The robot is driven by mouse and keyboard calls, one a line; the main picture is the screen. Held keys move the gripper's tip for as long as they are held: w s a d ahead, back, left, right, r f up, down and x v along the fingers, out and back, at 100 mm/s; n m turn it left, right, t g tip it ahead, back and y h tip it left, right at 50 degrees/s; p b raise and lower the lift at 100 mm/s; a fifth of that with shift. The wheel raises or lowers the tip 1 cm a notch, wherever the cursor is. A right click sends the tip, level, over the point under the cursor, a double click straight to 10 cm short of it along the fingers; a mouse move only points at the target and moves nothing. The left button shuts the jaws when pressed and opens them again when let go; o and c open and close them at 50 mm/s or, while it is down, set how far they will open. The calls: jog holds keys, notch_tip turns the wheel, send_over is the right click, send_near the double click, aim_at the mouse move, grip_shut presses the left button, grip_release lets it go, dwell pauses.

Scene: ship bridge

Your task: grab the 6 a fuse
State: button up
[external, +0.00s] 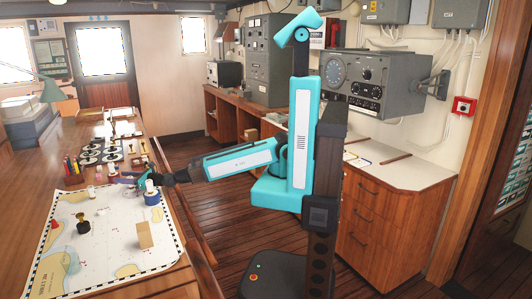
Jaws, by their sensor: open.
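My gripper (122,178) reaches left over the chart table, low above the top edge of the chart, and is open. Small pale, upright pieces that could be fuses stand around it: one (99,178) to its left, one (91,192) at lower left, and one (149,186) just below my wrist, above a blue round piece (152,198). No rating can be read at this size, so I cannot tell which is the 6 A fuse. Nothing shows clearly between the fingers.
The chart (110,255) bears a dark stamp-like piece (83,225), a tan block (145,235) and a small red piece (54,223). Behind are a pencil holder (73,178) and a tray of dark round pieces (88,155). A wooden rail (190,225) edges the table.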

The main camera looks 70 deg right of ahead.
jog(key=shift+w, duration=0.15)
dwell(0.5)
jog(key=c, duration=1.1)
